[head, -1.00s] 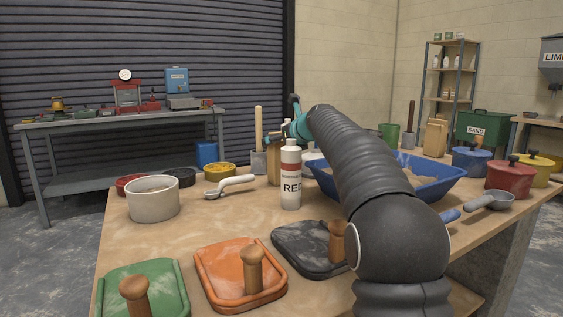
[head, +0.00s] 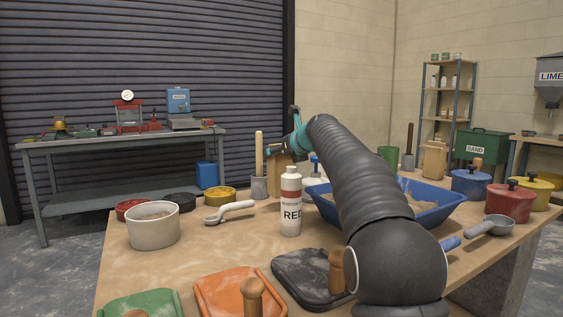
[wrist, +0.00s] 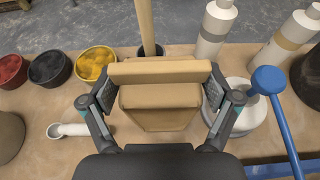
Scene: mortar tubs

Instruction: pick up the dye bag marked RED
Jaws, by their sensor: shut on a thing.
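My gripper (wrist: 158,92) is shut on a tan paper bag (wrist: 160,97), with one finger on each side of its folded top. The bag's front is not in view, so I cannot read any marking on it. In the head view the bag (head: 275,176) shows partly behind a white bottle, below my gripper (head: 297,143). The white bottle (head: 291,212) has a red band and the letters RED; it stands upright on the table, apart from my gripper.
A blue tray (head: 433,216) of sand lies to the right. A wooden-handled tool (head: 259,150) stands behind the bag. A white tub (head: 153,232), coloured bowls (head: 220,193) and a white-handled tool (head: 230,211) are to the left. Other bottles (wrist: 213,35) stand near the bag.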

